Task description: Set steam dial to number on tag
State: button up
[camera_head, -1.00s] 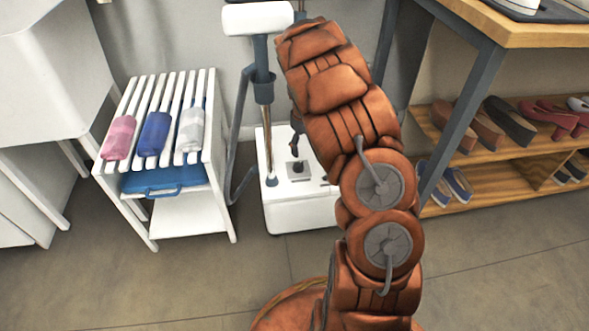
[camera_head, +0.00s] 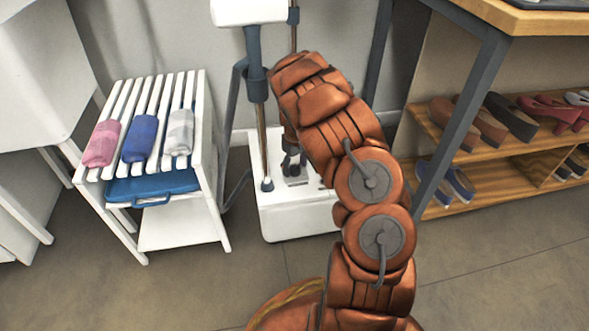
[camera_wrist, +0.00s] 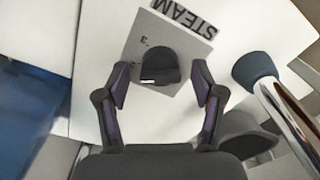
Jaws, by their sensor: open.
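The steam dial (camera_wrist: 160,65) is a dark round knob with a short white mark on its edge. It sits on a grey plate (camera_wrist: 184,99) lettered STEAM, seen upside down, with a small 3 legible beside the knob. The plate is on top of the white steamer base (camera_head: 299,219). My gripper (camera_wrist: 160,70) is open, with one dark finger on each side of the dial and visible gaps between. In the head view my gripper (camera_head: 293,161) is low over the plate, partly hidden by my arm. I cannot make out a tag with a number in either view.
The steamer's pole (camera_head: 262,135) rises just left of the dial; it also shows at right in the wrist view (camera_wrist: 288,118). A white slatted rack (camera_head: 192,92) with rolled cloths stands left. A shoe shelf (camera_head: 500,150) and table leg (camera_head: 462,115) stand right.

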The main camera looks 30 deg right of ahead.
jog(key=shift+f, duration=0.2)
jog(key=shift+c, duration=0.5)
jog(key=c, duration=1.1)
jog(key=shift+o, duration=0.2)
jog(key=shift+a+r+p, duration=0.1)
jog(key=shift+p, duration=0.25)
jog(key=shift+r+m+p, duration=0.15)
jog(key=shift+m+p, duration=0.85)
jog(key=shift+p, duration=0.05)
jog(key=m+p, duration=0.4)
jog(key=m, duration=0.2)
jog(key=shift+m+p, duration=0.4)
jog(key=shift+f+m+p, duration=0.25)
jog(key=shift+m+p, duration=0.25)
jog(key=shift+m, duration=1)
